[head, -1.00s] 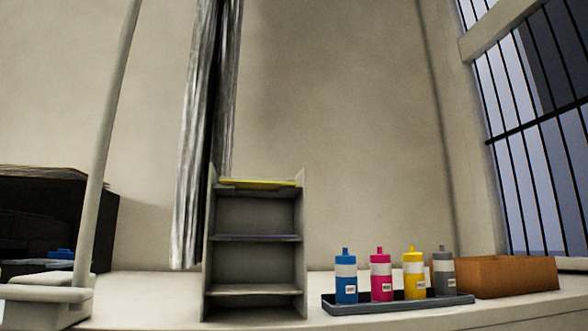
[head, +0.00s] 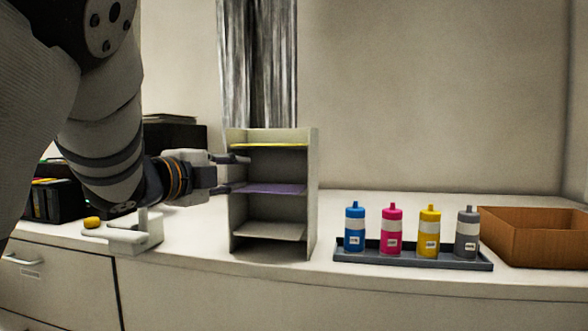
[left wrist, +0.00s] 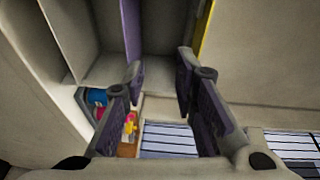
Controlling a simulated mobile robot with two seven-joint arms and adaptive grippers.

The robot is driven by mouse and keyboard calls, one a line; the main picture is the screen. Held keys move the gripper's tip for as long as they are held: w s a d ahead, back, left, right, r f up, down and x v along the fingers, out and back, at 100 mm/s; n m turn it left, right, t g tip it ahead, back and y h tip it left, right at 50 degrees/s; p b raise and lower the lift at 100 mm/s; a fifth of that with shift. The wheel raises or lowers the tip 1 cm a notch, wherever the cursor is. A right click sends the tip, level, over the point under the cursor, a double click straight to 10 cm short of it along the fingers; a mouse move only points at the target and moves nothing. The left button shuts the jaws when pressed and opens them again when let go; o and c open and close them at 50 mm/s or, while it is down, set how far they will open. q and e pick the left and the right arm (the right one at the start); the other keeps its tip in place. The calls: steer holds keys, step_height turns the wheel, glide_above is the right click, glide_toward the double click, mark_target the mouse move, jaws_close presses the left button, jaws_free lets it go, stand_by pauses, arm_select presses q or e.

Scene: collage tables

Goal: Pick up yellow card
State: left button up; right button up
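The yellow card (head: 270,146) lies flat on the top level of a grey shelf rack (head: 314,195) in the head view. It shows as a yellow edge at the upper right of the left wrist view (left wrist: 204,28). My left gripper (head: 238,174) is open at the rack's left side, with its fingers pointing to the rack. Its two fingertips (left wrist: 160,64) are apart with nothing seen between them. In the head view the gripper is lower than the yellow card, near the level of a purple card (head: 272,188). My right gripper is not in view.
A dark tray (head: 410,262) with blue, magenta, yellow and grey bottles stands right of the rack. A brown box (head: 540,238) is at the far right. A white stand (head: 140,235) and a black organizer (head: 60,203) are at the left. Counter between rack and tray is clear.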

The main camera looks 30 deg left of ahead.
arm_select(q)
step_height(320, 180, up, 4)
steer(key=m, duration=0.1)
steer(key=shift+t, duration=0.4)
steer(key=w, duration=1.1)
steer(key=shift+d+r, duration=0.2)
steer(key=shift+r, duration=0.2)
steer(key=shift+s, duration=0.1)
steer(key=shift+c, duration=1.1)
jaws_close()
